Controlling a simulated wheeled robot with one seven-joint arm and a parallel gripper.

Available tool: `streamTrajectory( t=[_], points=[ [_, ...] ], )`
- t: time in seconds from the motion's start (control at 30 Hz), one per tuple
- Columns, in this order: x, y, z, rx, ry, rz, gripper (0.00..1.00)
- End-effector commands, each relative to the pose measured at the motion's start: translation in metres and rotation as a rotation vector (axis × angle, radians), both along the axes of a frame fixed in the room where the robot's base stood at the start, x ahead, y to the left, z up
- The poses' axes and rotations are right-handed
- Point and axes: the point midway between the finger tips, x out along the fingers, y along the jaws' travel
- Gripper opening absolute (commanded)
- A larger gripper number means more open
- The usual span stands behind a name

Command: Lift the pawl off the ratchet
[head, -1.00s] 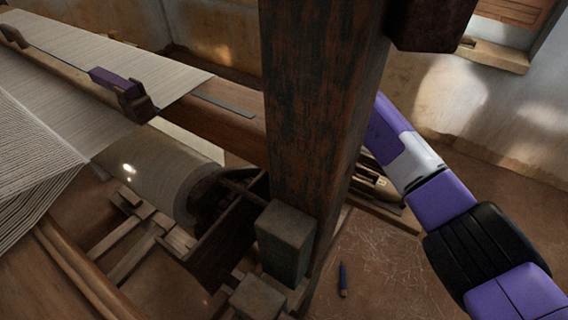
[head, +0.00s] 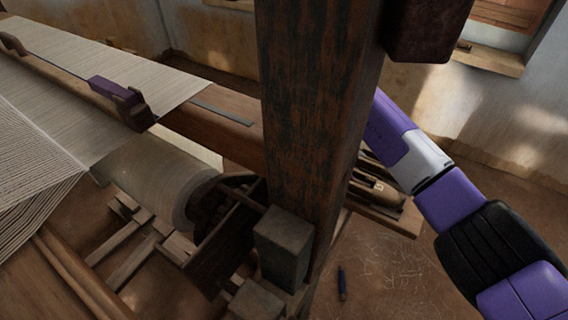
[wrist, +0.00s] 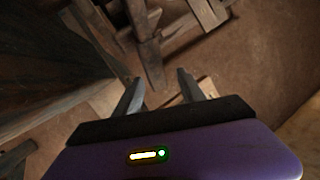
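The ratchet (head: 217,205) is a dark toothed wheel at the right end of the pale cloth roll (head: 155,180), left of the thick post, partly hidden by dark boards. A short dark bar (head: 246,194) lies against it; I cannot tell for sure whether this is the pawl. In the head view my purple arm passes behind the post, and my gripper is hidden. In the wrist view my gripper (wrist: 158,86) is open, with two grey fingers apart and nothing held. A dark wooden bar (wrist: 150,62) shows beyond and between the fingertips, apparently not touched.
The thick dark post (head: 312,110) stands between my camera and my gripper. Wooden blocks (head: 284,246) are at its foot. A shelf with a shuttle-like piece (head: 377,189) lies behind it.

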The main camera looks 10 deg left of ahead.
Motion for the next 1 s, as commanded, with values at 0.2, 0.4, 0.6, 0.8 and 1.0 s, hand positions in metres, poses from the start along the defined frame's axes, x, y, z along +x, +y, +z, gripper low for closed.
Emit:
streamTrajectory(
  t=[0.2, 0.4, 0.6, 0.8, 1.0],
  points=[
    [0.000, 0.000, 0.001, 0.001, -0.001, 0.000, 0.47],
    [0.003, -0.010, 0.022, 0.000, -0.003, -0.001, 0.47],
    [0.005, -0.022, 0.053, 0.000, -0.002, 0.000, 0.47],
    [0.006, -0.029, 0.069, -0.001, -0.001, 0.000, 0.47],
    [0.006, -0.030, 0.072, -0.001, 0.001, -0.001, 0.47]
  ],
)
